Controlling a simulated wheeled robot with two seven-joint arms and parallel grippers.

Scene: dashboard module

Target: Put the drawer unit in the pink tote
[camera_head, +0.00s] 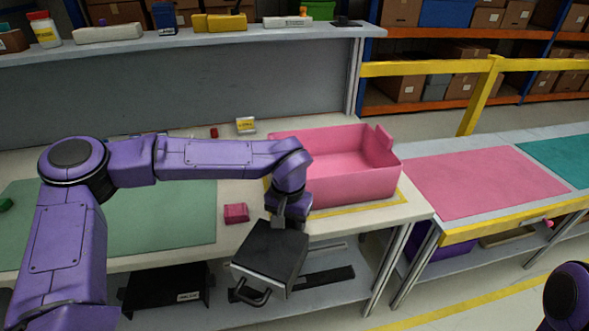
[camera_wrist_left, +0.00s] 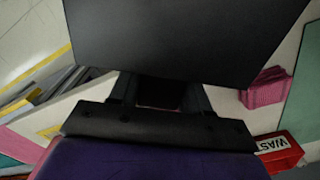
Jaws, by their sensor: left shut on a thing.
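The drawer unit (camera_head: 270,252) is a flat black box with a handle on its near side. It hangs tilted in front of the table's front edge. My left gripper (camera_head: 290,215) is shut on its upper end. In the left wrist view the black drawer unit (camera_wrist_left: 180,35) fills the upper middle, beyond my left gripper (camera_wrist_left: 160,95). The pink tote (camera_head: 345,187) stands on the table, behind and to the right of the drawer unit. Its visible inside looks empty, though my left arm hides its left part. My right gripper is not in view.
A small dark pink block (camera_head: 236,213) lies on the table beside the green mat (camera_head: 180,215). A yellow and white box (camera_head: 246,126) stands behind. A pink mat (camera_head: 485,180) covers the table to the right. A black bracket-like object (camera_head: 165,288) sits on the lower shelf.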

